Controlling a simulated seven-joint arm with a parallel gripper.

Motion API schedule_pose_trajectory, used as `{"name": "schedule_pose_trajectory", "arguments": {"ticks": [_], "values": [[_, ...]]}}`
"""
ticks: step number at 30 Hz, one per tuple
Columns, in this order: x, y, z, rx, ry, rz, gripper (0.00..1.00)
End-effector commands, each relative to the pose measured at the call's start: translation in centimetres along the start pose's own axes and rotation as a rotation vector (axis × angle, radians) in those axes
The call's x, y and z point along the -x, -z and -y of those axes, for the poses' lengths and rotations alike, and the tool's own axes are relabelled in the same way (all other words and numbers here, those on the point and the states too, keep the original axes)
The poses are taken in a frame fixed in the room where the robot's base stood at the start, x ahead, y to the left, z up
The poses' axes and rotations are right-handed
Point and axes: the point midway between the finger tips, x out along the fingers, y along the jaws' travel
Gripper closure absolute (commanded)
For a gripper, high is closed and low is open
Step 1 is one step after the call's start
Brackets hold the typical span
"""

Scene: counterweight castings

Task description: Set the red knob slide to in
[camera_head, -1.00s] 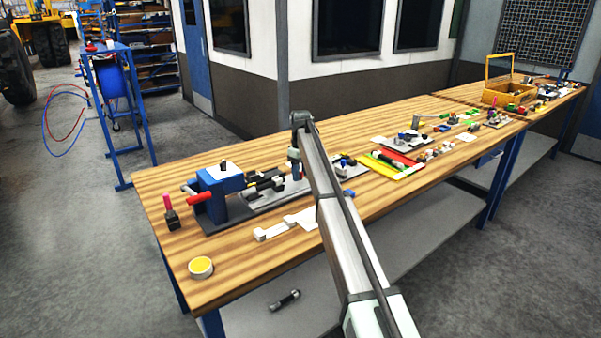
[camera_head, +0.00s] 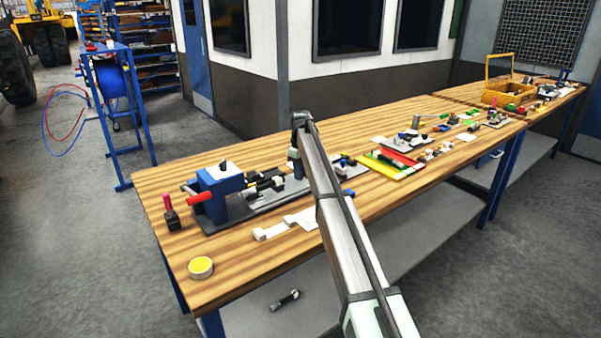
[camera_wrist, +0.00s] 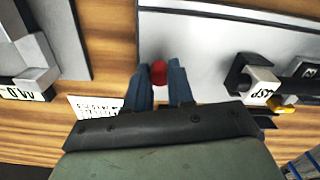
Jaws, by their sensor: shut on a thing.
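The red knob (camera_wrist: 158,72) shows in the wrist view between the tips of my gripper (camera_wrist: 160,82). The two blue-grey fingers are shut on it, one on each side. A light grey plate (camera_wrist: 200,55) lies under and behind the knob. The rest of the slide below the knob is hidden by the fingers. In the head view my gripper (camera_head: 297,168) points down over the grey base plate on the bench, and the knob cannot be made out there.
A black clamp-like block (camera_wrist: 243,75) with a white label stands right of the fingers. A grey block with a label (camera_wrist: 30,92) is at left. A blue vise-like machine (camera_head: 220,190) with a red handle stands left of my arm.

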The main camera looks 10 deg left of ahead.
Motion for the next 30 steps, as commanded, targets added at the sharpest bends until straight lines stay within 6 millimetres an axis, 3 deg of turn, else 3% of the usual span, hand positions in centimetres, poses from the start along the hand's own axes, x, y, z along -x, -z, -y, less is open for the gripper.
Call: {"name": "schedule_pose_trajectory", "arguments": {"ticks": [5, 12, 22, 23, 30], "values": [[0.0, 0.5, 2.3, 0.003, 0.001, 0.000, 1.00], [0.0, 1.8, 7.2, 0.003, 0.001, 0.000, 1.00], [0.0, 2.1, 7.9, 0.002, 0.005, 0.000, 1.00], [0.0, 2.1, 7.9, 0.002, 0.006, 0.000, 0.75], [0.0, 2.1, 7.8, 0.002, 0.004, -0.001, 0.52]]}}
